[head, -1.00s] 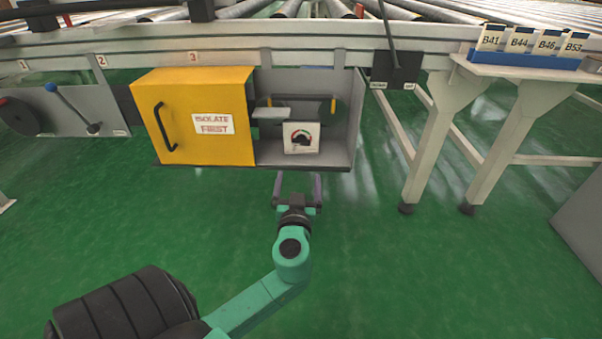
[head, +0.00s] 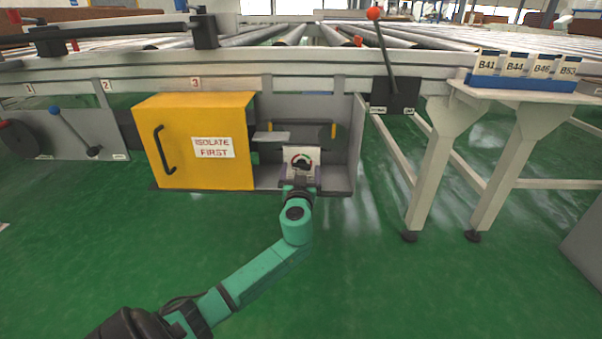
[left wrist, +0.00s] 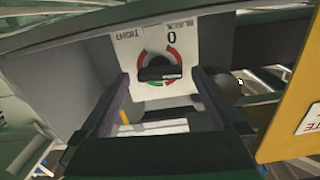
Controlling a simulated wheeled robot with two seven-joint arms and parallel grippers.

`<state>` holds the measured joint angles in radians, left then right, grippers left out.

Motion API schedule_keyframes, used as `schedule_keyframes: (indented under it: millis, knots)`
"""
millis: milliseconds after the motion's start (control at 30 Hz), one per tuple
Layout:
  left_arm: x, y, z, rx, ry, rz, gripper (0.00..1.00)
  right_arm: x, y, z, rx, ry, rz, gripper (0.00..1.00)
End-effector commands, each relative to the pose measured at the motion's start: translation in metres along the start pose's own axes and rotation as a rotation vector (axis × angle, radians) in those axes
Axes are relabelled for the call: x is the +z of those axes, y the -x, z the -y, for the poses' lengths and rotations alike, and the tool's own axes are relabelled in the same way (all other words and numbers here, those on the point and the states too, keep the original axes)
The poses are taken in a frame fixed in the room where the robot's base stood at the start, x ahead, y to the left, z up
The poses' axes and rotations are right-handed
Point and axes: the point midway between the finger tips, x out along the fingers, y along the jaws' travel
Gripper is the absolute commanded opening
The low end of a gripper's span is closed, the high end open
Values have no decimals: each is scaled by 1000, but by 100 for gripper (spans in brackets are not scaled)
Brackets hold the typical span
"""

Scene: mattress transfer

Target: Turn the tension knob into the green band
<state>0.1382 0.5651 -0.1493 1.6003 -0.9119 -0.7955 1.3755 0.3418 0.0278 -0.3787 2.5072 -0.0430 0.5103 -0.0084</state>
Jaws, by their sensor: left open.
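The tension knob (left wrist: 155,73) is a dark bar in the middle of a white dial plate (left wrist: 133,48), with red arcs and a small green band (left wrist: 156,84) on the ring around it. A pale mark shows on the knob's right half in the left wrist view. In the head view the dial plate (head: 290,154) stands in the open grey cabinet, and the knob (head: 301,161) is small there. My left gripper (head: 301,172) is open in front of the dial. In the left wrist view its fingers (left wrist: 160,82) stand either side of the knob, apparently not touching it. My right gripper is out of view.
The yellow cabinet door (head: 205,170) marked ISOLATE FIRST stands left of the dial. The grey cabinet wall (head: 355,150) bounds the right side. A red-tipped lever (head: 384,50) and a white table (head: 520,92) are further right. The green floor in front is clear.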

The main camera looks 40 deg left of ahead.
Motion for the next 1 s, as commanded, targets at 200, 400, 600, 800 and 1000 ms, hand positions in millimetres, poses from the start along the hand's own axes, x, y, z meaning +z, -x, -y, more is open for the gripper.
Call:
schedule_keyframes:
  millis: [200,400,600,800,1000]
  knots:
    - [0,0,0,0,0,0,39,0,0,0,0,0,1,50]
    - [0,1,0,0,-2,1,14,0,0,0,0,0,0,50]
    - [1,1,0,0,-37,2,14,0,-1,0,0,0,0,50]
    - [0,1,0,-1,-134,2,14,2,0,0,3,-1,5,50]
    - [1,1,-1,0,-292,3,14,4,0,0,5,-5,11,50]
